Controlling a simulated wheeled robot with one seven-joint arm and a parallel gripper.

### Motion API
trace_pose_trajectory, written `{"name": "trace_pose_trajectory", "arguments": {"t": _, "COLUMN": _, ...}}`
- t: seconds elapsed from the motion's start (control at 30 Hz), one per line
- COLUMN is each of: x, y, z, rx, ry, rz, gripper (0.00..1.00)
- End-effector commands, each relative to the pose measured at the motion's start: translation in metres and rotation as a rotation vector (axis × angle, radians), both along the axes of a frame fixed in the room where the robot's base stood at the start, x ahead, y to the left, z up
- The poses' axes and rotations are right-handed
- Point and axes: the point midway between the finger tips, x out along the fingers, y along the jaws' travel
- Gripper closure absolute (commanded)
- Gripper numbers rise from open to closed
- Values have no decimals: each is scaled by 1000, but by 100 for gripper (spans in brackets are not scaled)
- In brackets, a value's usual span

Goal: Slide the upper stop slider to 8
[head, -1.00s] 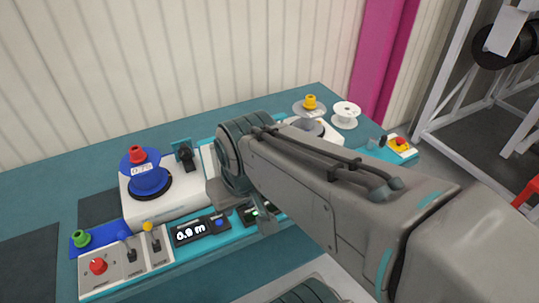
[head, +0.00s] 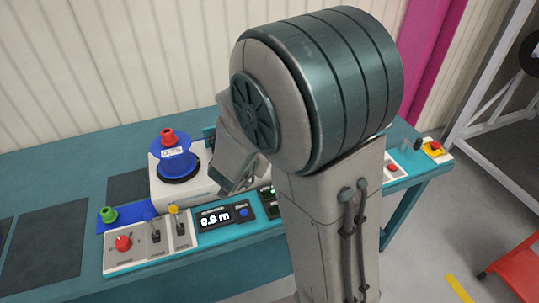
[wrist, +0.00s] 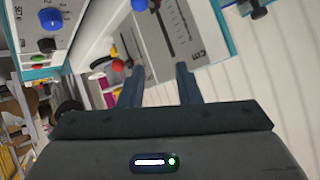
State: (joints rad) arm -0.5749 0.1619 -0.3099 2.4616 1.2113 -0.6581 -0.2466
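In the wrist view, my gripper (wrist: 159,76) has its two dark fingers apart with nothing visible between them. Beyond the fingertips is a white panel with a dark slot and a printed scale (wrist: 176,28) marked cm. A dark piece (wrist: 154,5) sits at the slot's top end, cut by the frame edge. I cannot tell whether this is the upper stop slider, and its number is unreadable. In the head view, my arm covers the middle of the bench, and my fingers are hidden.
A control panel (head: 133,258) with a red knob and two levers stands at the bench's front left. Beside it is a display (head: 222,217) reading 0.9 m. A blue reel (head: 178,169) sits behind. A red ball (wrist: 118,66) shows near my left finger in the wrist view.

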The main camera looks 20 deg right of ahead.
Motion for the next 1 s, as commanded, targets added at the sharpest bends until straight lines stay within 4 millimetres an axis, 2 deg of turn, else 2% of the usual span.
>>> {"name": "trace_pose_trajectory", "arguments": {"t": 0.03, "x": -4, "y": -7, "z": -7, "rx": -58, "ry": -1, "rz": -59, "gripper": 70}}
{"name": "trace_pose_trajectory", "arguments": {"t": 0.2, "x": -19, "y": -30, "z": -10, "rx": -206, "ry": -17, "rz": -218, "gripper": 70}}
{"name": "trace_pose_trajectory", "arguments": {"t": 0.4, "x": -23, "y": -43, "z": -11, "rx": -267, "ry": -22, "rz": -278, "gripper": 70}}
{"name": "trace_pose_trajectory", "arguments": {"t": 0.57, "x": -12, "y": -59, "z": -19, "rx": -267, "ry": -21, "rz": -281, "gripper": 70}}
{"name": "trace_pose_trajectory", "arguments": {"t": 1.0, "x": 37, "y": -120, "z": -51, "rx": -264, "ry": -21, "rz": -278, "gripper": 70}}
